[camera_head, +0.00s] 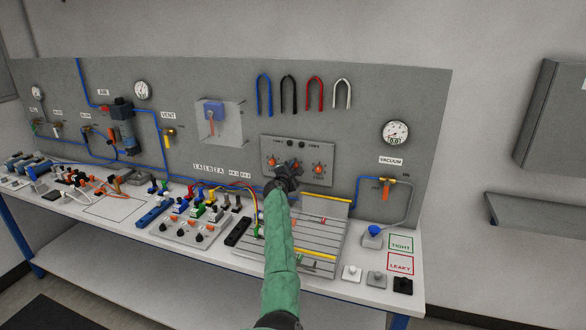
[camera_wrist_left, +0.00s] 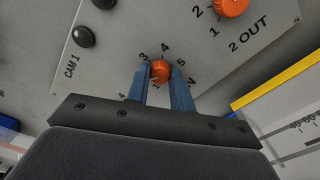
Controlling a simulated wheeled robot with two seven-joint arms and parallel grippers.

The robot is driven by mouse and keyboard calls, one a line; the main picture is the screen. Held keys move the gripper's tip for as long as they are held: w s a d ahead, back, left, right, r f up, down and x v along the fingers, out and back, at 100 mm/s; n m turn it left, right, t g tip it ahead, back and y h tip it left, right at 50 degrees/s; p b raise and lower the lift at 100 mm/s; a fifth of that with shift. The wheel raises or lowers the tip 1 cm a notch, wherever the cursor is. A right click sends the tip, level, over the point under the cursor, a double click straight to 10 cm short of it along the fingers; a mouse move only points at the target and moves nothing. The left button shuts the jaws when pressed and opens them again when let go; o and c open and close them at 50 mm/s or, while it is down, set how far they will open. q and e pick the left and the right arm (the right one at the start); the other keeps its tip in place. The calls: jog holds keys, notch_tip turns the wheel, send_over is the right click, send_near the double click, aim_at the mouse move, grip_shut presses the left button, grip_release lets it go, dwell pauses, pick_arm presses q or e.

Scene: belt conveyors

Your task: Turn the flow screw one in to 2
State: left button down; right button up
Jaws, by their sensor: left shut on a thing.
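A small orange screw knob (camera_wrist_left: 160,72) with a numbered scale around it sits on the grey panel (camera_wrist_left: 115,50). The figures 3, 4 and 5 show beside it; its caption is mostly hidden, and its pointer is too small to read. My left gripper (camera_head: 291,168) is at the panel in the head view. In the left wrist view its two blue fingers (camera_wrist_left: 160,80) are shut on this knob from both sides. A second orange knob (camera_wrist_left: 231,6), marked 2 OUT, is at the upper right of that view. My right gripper is not in view.
The panel also carries a black button (camera_wrist_left: 82,37) near the CAM 1 label. A slatted plate with yellow bars (camera_head: 327,197) lies below it. Coloured connectors (camera_head: 183,207) crowd the bench to the left. A vacuum gauge (camera_head: 396,132) and valve (camera_head: 386,181) are to the right.

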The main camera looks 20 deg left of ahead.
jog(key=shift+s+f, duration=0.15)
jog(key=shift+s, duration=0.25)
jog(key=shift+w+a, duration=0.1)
pick_arm(q)
jog(key=c, duration=1.4)
grip_release()
jog(key=shift+c, duration=0.2)
jog(key=shift+o, duration=1.2)
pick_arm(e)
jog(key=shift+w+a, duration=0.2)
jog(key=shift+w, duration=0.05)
